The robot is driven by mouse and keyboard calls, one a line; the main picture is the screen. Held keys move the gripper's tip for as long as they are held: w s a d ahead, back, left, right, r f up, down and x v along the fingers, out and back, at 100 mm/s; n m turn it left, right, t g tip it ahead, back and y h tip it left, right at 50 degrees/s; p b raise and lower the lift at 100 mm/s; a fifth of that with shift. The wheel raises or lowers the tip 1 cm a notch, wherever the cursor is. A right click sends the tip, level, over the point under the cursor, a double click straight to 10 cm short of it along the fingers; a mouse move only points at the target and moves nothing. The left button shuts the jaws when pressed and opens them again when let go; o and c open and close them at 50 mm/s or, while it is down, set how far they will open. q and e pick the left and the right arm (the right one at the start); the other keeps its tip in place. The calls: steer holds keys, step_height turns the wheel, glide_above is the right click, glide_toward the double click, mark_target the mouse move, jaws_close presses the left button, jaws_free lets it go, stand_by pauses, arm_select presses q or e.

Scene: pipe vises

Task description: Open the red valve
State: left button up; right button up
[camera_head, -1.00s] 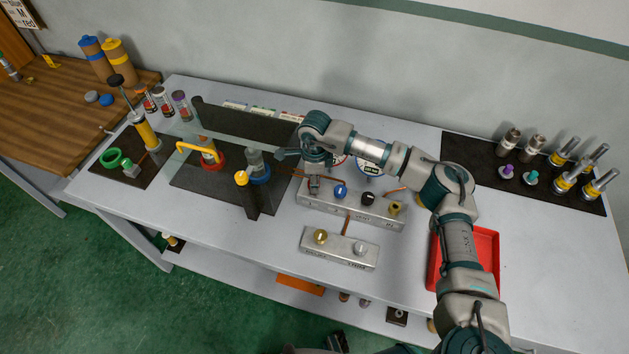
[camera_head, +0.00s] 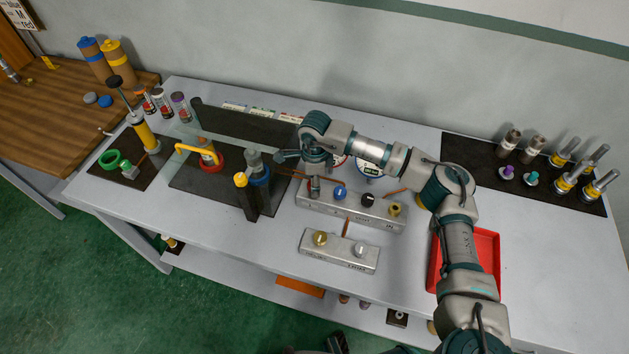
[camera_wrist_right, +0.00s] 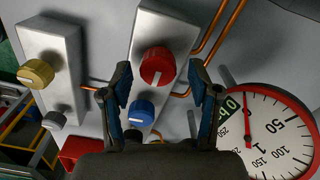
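The red valve is a round red knob (camera_wrist_right: 158,66) with a white mark on the metal manifold block. In the right wrist view it lies between and beyond the fingertips of my right gripper (camera_wrist_right: 160,84). The two fingers are apart, one on each side, with visible gaps to the knob. In the head view my right gripper (camera_head: 314,172) is over the left end of the back manifold (camera_head: 352,211) and largely hides the red knob. My left gripper is not in view.
A blue knob (camera_wrist_right: 141,113) sits beside the red one. A front block (camera_head: 340,259) carries gold and silver knobs. A red-rimmed gauge (camera_wrist_right: 268,132) and copper pipes are close by. A red tray (camera_head: 487,243) lies at right; posts stand at left.

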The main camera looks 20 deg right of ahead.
steer(key=shift+r, duration=0.1)
step_height(320, 180, up, 12)
stand_by(0.5)
steer(key=shift+w, duration=0.1)
